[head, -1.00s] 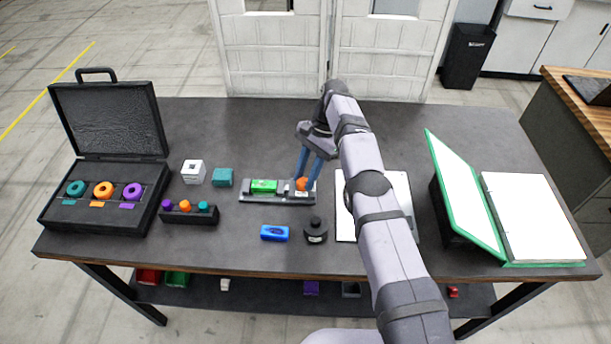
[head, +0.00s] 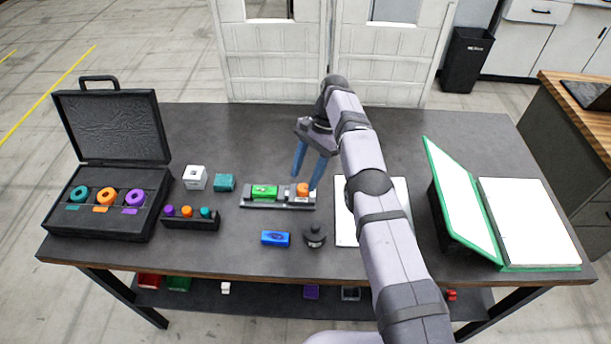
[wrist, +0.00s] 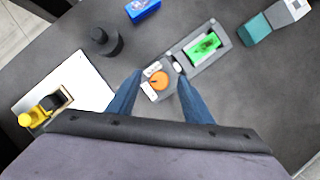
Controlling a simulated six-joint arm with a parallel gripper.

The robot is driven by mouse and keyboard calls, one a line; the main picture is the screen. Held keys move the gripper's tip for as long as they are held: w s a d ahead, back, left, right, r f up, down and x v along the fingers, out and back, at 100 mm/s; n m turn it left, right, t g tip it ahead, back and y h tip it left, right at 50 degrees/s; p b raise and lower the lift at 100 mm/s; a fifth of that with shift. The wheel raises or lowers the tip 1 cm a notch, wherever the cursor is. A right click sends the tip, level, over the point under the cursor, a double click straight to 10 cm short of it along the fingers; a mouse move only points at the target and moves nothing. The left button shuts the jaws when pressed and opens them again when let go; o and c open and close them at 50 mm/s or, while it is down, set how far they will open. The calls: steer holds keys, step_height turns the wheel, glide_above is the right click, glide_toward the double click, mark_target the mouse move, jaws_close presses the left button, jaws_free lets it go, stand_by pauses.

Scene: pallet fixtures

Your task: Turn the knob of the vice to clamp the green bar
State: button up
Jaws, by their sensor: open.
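The grey vice (head: 277,204) lies on the dark table, left of my arm. The green bar (head: 264,191) sits in its slot; it also shows in the wrist view (wrist: 204,46). The orange knob (head: 303,189) is at the right end of the vice, and in the wrist view the knob (wrist: 159,80) shows a dark red pointer mark. My gripper (head: 305,182) has blue fingers spread apart, pointing down above the knob end. In the wrist view the knob appears between the fingertips of my gripper (wrist: 158,84), not gripped. I cannot tell whether the jaws touch the bar.
A blue block (head: 276,238) and a black round piece (head: 315,236) lie in front of the vice. A teal block (head: 224,183) and white cube (head: 195,177) stand to its left. A white board (head: 345,225) with a yellow-and-black item (wrist: 38,109) lies right, partly under my arm.

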step_height(320, 180, up, 6)
steer(key=p, duration=0.5)
steer(key=shift+r, duration=0.15)
steer(key=a+r+n+t+b, duration=0.1)
steer(key=a+r+b, duration=0.1)
steer(key=a+b, duration=0.25)
steer(key=n+t+h+b, duration=0.2)
steer(key=n+h+b, duration=0.1)
steer(key=n+b, duration=0.2)
glide_above(304, 186)
step_height(304, 186, down, 4)
steer(key=shift+s+f, duration=0.1)
steer(key=shift+f, duration=0.1)
steer(key=shift+f+p, duration=1.4)
steer(key=shift+f, duration=2.3)
